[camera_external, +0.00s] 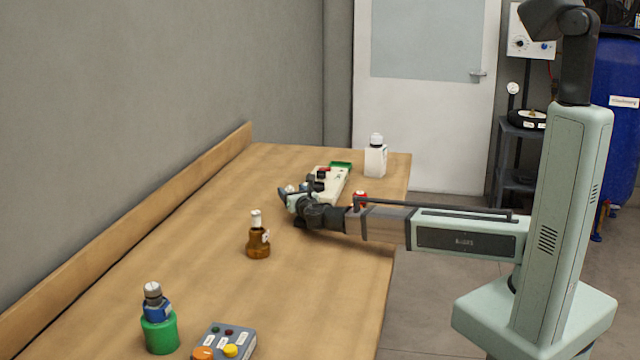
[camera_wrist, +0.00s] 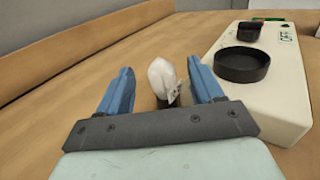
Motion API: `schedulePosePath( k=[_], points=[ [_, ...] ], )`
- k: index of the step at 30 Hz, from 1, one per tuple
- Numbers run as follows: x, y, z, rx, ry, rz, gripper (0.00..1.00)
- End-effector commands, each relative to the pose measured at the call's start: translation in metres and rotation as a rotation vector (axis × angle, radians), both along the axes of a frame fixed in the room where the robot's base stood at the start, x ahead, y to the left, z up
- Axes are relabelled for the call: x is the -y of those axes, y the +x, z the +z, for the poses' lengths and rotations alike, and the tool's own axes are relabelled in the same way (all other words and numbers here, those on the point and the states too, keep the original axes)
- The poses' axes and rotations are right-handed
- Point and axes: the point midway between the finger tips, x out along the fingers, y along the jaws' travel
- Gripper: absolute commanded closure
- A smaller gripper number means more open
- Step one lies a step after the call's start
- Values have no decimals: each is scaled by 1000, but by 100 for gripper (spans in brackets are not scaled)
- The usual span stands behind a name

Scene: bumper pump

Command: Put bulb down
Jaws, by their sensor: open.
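A white, rounded bulb (camera_wrist: 163,78) with a dark lower end is between the two blue fingers of my gripper (camera_wrist: 160,66) in the wrist view. Wood shows on both sides of it, so the fingers stand apart from it. The bulb appears to be at the table surface, but its lower end is partly hidden by the gripper's dark bar. In the external view my gripper (camera_external: 290,196) is low over the table, left of a long white box; the bulb is too small there to tell clearly.
The white box (camera_wrist: 291,101) with a black round cup (camera_wrist: 242,64) lies close to the right of my gripper. A brown bottle (camera_external: 258,243) stands nearer the camera. A white bottle (camera_external: 375,162) stands at the far end.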

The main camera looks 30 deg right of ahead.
Motion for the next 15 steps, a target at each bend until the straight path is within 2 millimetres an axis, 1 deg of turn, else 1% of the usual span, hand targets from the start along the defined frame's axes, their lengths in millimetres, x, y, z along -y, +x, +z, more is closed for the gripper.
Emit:
schedulePosePath(
  k=[1, 3, 6, 14, 15],
  points=[
    [1, 11, 0, 0, 0, -2, 34],
    [3, 21, 0, 0, 0, -3, 34],
    [4, 30, 0, 0, 0, -1, 34],
    [5, 32, 0, 0, 0, 0, 34],
    [5, 32, 0, 0, 0, 0, 37]
  ],
)
